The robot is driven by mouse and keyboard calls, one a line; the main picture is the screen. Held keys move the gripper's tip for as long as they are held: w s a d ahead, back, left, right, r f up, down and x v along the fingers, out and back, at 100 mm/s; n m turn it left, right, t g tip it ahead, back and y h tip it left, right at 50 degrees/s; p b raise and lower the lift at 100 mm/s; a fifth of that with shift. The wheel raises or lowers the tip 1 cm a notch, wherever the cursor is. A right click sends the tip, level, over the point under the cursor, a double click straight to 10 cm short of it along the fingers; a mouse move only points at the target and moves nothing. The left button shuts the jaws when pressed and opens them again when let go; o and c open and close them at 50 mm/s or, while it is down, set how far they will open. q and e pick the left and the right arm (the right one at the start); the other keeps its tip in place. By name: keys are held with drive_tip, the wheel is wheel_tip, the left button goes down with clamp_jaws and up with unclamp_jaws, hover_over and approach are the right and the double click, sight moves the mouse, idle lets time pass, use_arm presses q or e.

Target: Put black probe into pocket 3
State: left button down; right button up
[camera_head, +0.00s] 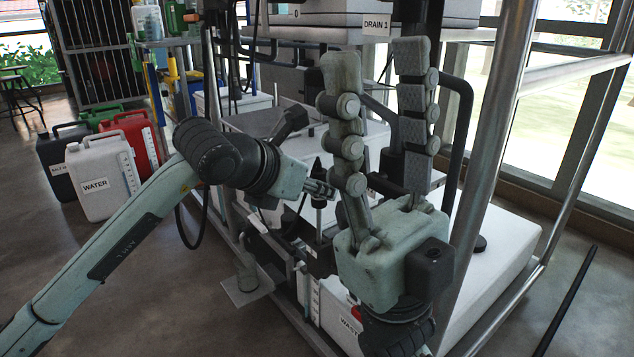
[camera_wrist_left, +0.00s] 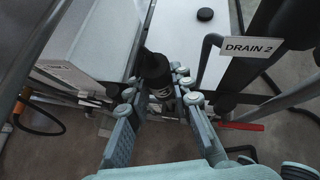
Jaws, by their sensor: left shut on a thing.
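The black probe (camera_head: 318,170) is upright at the frame, with a tapered dark top. My left gripper (camera_head: 320,188) reaches in from the left and is shut on it. In the left wrist view the black probe (camera_wrist_left: 155,72) sits between the fingers of my left gripper (camera_wrist_left: 158,95), its lower part partly hidden. My right gripper (camera_head: 376,53) is open and empty, fingers pointing up, in the foreground to the right of the probe. I cannot make out pocket 3 or any pocket number; my right gripper hides part of the equipment behind it.
Metal posts (camera_head: 490,140) and rails stand close on the right. A DRAIN 1 label (camera_head: 376,26) hangs above; a DRAIN 2 label (camera_wrist_left: 252,47) shows in the wrist view. Floor at lower left is clear.

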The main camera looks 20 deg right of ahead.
sight(318, 213)
use_arm(q)
drive_tip(key=shift+f, duration=2.85)
drive_tip(key=c, duration=1.3)
unclamp_jaws()
drive_tip(key=shift+o, duration=0.2)
drive_tip(key=shift+r, duration=0.1)
drive_tip(key=shift+s+a+r+p, duration=0.1)
drive_tip(key=shift+a+r+p, duration=0.05)
drive_tip(key=shift+r+p, duration=0.2)
drive_tip(key=r+p, duration=0.1)
drive_tip(key=s+a+r, duration=0.1)
drive_tip(key=r, duration=0.1)
drive_tip(key=a+r+p, duration=0.1)
drive_tip(key=r, duration=0.1)
drive_tip(key=shift+s+a+r+p, duration=0.15)
drive_tip(key=shift+s+r+p, duration=0.05)
drive_tip(key=shift+s+p, duration=0.15)
